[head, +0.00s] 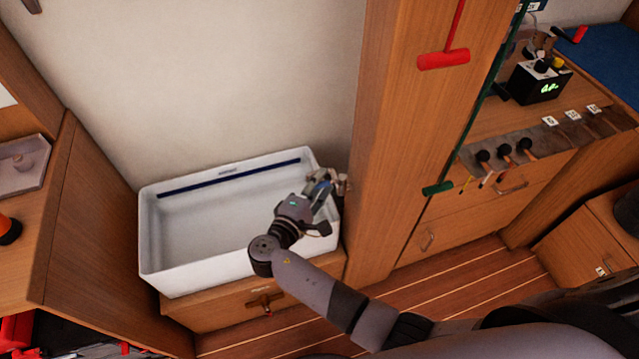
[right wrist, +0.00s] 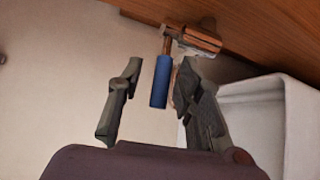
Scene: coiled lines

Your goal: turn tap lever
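The tap lever (right wrist: 160,82) is a blue grip on a brass stem. It comes out of the brass tap body (right wrist: 196,38), which is fixed to the wood panel. In the head view the blue lever (head: 319,190) shows above the right end of the white basin (head: 152,240), partly hidden by my gripper. My right gripper (right wrist: 157,76) is open, with one finger on each side of the lever. A gap shows on the left; the right finger is closer, and I cannot tell whether it touches. My left gripper is not in view.
The basin stands on a wooden cabinet (head: 200,312) with a brass-and-red fitting (head: 263,301) on its front. A tall wood panel (head: 385,150) rises right of the tap. A red-handled tool (head: 443,59) hangs there. A black box with green digits (head: 540,82) sits further right.

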